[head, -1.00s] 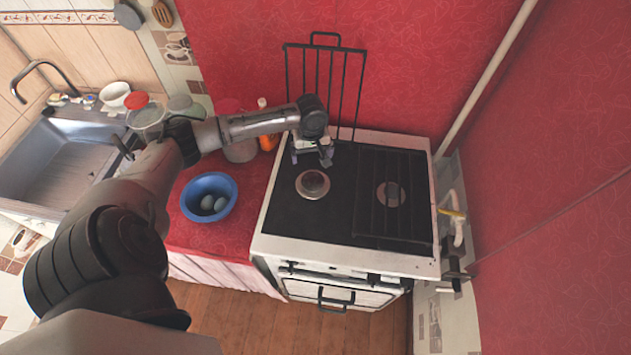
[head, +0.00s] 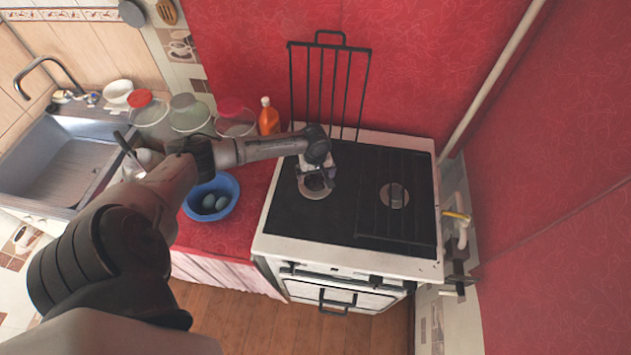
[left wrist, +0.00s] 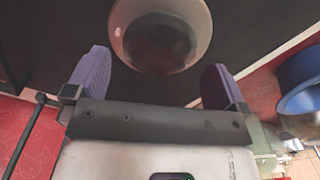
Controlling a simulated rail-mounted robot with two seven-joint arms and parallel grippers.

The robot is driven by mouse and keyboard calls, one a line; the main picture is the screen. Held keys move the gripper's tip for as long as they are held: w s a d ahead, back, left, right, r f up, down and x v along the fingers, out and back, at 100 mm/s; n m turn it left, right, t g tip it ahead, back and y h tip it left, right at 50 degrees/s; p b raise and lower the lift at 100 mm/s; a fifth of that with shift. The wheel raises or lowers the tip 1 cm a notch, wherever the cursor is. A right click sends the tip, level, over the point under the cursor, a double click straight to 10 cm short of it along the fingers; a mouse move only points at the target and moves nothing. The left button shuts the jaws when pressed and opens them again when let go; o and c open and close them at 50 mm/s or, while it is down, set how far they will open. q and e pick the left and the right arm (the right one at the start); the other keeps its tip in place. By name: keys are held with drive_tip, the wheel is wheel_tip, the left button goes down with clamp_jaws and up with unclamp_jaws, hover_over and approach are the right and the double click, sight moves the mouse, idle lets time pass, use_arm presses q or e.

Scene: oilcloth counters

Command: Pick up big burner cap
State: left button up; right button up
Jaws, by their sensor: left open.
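The left burner (head: 313,193) on the black stovetop is a pale metal ring with a dark round cap, partly hidden by my left gripper in the head view. In the left wrist view the dark cap (left wrist: 158,45) sits inside the ring, near the top edge. My left gripper (head: 318,175) is over this burner. In the left wrist view its two purple-padded fingers (left wrist: 159,75) are apart, one to each side of the burner's near edge, with nothing between them held. A second burner (head: 393,195) with a dark cap sits to the right under grate bars. My right gripper is not in view.
A raised black grate (head: 328,85) stands upright at the stove's back. A sink (head: 70,165) is further left.

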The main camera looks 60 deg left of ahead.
sight(316, 181)
use_arm(q)
drive_tip(key=shift+f, duration=1.4)
drive_tip(key=shift+c, duration=0.4)
drive_tip(key=c, duration=0.7)
drive_tip(key=shift+r, duration=0.1)
